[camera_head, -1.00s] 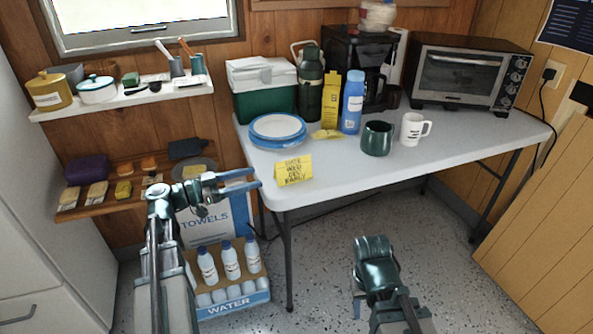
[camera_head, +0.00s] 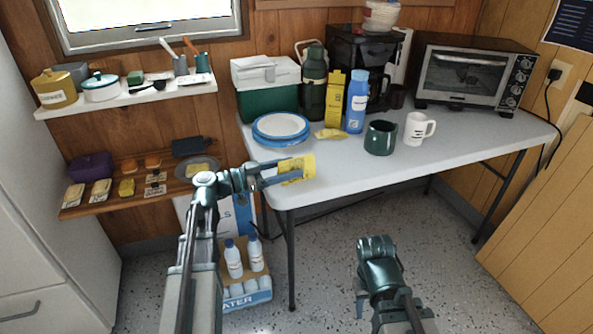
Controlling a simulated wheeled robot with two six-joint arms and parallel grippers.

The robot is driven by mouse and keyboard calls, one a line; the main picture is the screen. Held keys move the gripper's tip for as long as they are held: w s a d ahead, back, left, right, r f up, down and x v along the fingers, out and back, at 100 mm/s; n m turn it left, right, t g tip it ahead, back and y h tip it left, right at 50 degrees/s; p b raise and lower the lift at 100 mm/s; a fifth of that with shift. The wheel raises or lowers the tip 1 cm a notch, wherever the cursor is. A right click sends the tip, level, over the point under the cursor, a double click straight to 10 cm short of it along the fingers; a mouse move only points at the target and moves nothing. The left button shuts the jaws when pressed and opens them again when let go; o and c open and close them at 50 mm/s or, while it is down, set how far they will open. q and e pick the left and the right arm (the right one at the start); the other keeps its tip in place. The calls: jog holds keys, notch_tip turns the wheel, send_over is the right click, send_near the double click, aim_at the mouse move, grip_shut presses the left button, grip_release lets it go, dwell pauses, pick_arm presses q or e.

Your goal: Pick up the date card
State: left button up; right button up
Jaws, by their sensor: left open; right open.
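The date card is a yellow folded card (camera_head: 309,161) with dark handwriting, standing near the table's front left edge. My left gripper (camera_head: 293,171) is open and reaches in from the left at the card. Its fingers overlap the card in the head view and hide part of its face and writing. I cannot tell whether they touch it. My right gripper (camera_head: 361,292) is open and low in front of the table over the floor, away from the card, its fingers mostly hidden by its own arm.
Behind the card on the table (camera_head: 345,186) are blue-rimmed plates (camera_head: 280,128), a green mug (camera_head: 380,138), a white mug (camera_head: 417,129), a blue bottle (camera_head: 356,103) and a yellow carton (camera_head: 335,98). The tabletop right of the card is clear.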

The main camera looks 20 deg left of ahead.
pick_arm(q)
jog(key=x, duration=0.2)
jog(key=shift+w+d, duration=0.25)
jog(key=shift+c, duration=0.3)
grip_shut()
